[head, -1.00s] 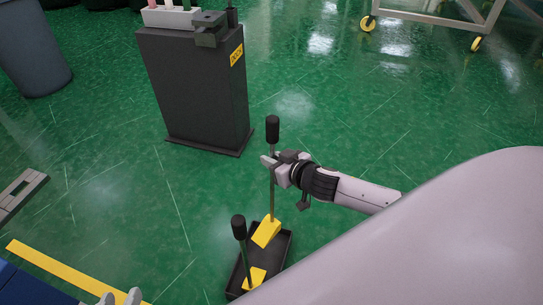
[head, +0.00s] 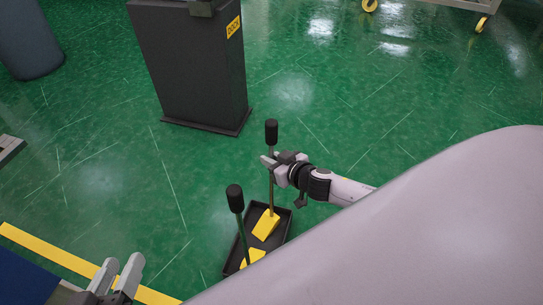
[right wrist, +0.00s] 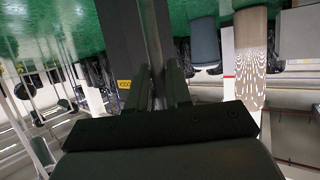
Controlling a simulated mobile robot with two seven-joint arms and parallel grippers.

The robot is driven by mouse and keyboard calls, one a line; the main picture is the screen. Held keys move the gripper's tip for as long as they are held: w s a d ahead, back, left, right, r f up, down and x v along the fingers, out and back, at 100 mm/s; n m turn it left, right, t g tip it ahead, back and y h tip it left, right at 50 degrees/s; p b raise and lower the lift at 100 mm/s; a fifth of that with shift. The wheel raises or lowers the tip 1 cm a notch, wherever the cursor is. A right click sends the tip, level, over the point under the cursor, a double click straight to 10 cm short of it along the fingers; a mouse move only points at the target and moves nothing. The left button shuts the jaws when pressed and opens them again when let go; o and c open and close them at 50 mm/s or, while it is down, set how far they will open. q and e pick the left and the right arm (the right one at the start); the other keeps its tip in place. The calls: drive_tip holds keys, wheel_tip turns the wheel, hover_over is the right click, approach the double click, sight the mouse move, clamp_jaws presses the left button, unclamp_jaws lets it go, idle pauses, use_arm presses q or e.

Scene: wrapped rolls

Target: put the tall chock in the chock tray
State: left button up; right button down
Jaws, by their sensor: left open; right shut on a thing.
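The tall chock is a yellow wedge (head: 266,226) on a long thin pole with a black grip (head: 271,132). My right gripper (head: 269,163) is shut on the pole below the grip; the pole also shows between its fingers in the right wrist view (right wrist: 152,45). The wedge appears over the far half of the black chock tray (head: 285,222). I cannot tell whether it touches the tray floor. My left gripper (head: 120,267) is open and empty at the bottom left, far from the tray.
A second, shorter-looking chock with a black grip (head: 235,198) has its yellow wedge (head: 252,258) in the near half of the tray. A dark pedestal (head: 190,70) stands behind. A yellow floor stripe (head: 50,250) runs at lower left. The green floor around the tray is clear.

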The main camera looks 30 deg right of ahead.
use_arm(q)
drive_tip(key=shift+r, duration=0.1)
use_arm(e)
drive_tip(key=shift+w+r, duration=0.15)
drive_tip(key=shift+r, duration=0.2)
drive_tip(key=shift+f, duration=0.2)
drive_tip(key=c, duration=1.1)
unclamp_jaws()
drive_tip(key=shift+f, duration=0.15)
use_arm(q)
drive_tip(key=shift+a, duration=0.1)
use_arm(e)
drive_tip(key=shift+o, duration=0.2)
use_arm(q)
drive_tip(key=shift+s+a+g+y+p, duration=0.3)
drive_tip(key=shift+a+y+p, duration=0.1)
drive_tip(key=shift+p, duration=1.6)
use_arm(e)
drive_tip(key=v, duration=1.2)
